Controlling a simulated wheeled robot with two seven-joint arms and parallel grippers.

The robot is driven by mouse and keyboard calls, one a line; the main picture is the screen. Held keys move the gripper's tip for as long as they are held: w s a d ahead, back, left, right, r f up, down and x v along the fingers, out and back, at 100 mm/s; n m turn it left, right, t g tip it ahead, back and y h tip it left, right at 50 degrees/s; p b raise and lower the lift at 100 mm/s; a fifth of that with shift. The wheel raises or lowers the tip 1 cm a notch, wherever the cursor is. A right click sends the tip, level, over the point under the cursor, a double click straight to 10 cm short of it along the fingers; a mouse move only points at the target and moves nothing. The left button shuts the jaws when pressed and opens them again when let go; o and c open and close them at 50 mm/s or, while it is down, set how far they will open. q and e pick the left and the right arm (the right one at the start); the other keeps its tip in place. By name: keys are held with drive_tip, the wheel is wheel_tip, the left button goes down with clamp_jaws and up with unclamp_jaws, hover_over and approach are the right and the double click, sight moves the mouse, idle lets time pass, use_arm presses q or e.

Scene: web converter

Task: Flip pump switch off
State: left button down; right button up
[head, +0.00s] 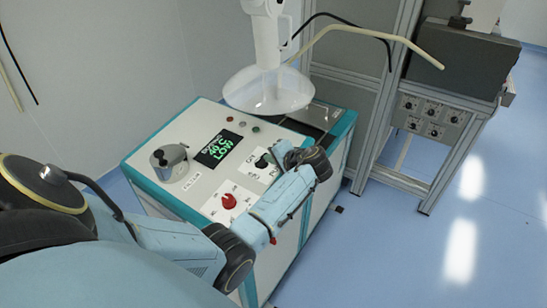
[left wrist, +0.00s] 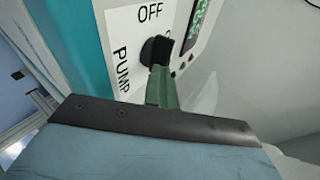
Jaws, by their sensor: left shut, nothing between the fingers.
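The black pump switch (head: 262,160) is a knob on a white label plate on the machine's top panel. In the left wrist view the pump switch (left wrist: 152,49) shows beside the words "PUMP" and "OFF". Its exact setting is hard to tell, as a finger covers part of it. My left gripper (head: 279,152) is bent back over the panel, at the right side of the knob. In the left wrist view my left gripper (left wrist: 160,72) is shut and empty, its greenish fingertips at or against the knob. I cannot tell if they touch. My right gripper is out of view.
A red rotary switch (head: 229,201), a green-lettered display (head: 217,148) and a metal cylinder (head: 169,163) share the panel. A clear dome (head: 268,92) hangs above its back edge. A metal frame with a control box (head: 433,118) stands right. The blue floor at right is clear.

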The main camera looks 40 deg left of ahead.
use_arm(q)
drive_tip(key=shift+s+a, duration=0.45)
drive_tip(key=shift+a, duration=0.15)
drive_tip(key=shift+d+r+p, duration=0.1)
drive_tip(key=shift+d+p, duration=0.1)
drive_tip(key=shift+p, duration=0.2)
drive_tip(key=w+p+v, duration=0.1)
drive_tip(key=p+v, duration=0.4)
drive_tip(key=v, duration=0.5)
drive_tip(key=shift+d+p, duration=0.3)
drive_tip(key=shift+d, duration=0.15)
